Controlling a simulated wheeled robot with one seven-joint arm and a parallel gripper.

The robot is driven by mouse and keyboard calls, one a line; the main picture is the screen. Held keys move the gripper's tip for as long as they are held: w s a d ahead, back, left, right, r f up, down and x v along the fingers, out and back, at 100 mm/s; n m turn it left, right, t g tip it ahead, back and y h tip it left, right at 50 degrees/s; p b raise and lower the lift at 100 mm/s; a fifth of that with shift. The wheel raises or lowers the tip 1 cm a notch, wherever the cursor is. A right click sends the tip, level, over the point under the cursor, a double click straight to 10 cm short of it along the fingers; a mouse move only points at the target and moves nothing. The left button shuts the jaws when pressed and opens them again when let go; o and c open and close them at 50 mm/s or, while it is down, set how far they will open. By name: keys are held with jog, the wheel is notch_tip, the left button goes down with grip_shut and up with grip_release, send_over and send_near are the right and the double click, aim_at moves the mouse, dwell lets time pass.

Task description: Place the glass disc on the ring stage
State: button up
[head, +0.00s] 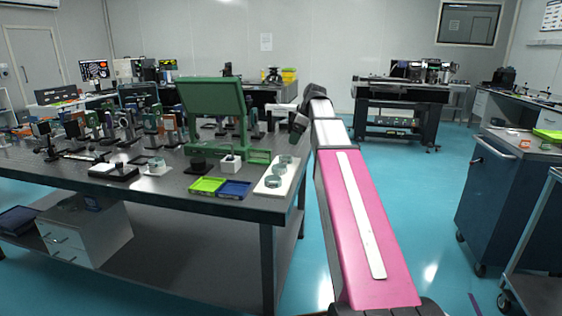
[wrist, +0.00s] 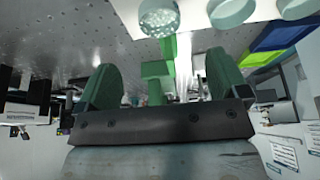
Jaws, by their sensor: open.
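Clear round glass discs sit on a white tray (head: 292,180) at the front right corner of the optical table. In the head view they are a rear disc (head: 285,159), a middle disc (head: 280,169) and a front disc (head: 272,181). The wrist view shows round glass pieces along its top edge, one (wrist: 158,16) seen clearly. My gripper (wrist: 163,82) is open and empty, its two green fingers wide apart, with the discs beyond the fingertips. In the head view my arm hides most of the gripper. I cannot tell for certain which fixture is the ring stage.
A lime tray (head: 207,185) and a blue tray (head: 235,189) lie left of the white tray. A large green panel (head: 213,98) stands behind them. Optical mounts crowd the table's left. A dark cabinet (head: 505,195) stands at the right, with clear floor between.

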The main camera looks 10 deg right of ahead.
aim_at(286, 157)
jog(key=x, duration=0.9)
jog(key=shift+a+f, duration=0.2)
jog(key=shift+f, duration=0.1)
jog(key=c, duration=1.2)
jog(key=shift+r, duration=0.2)
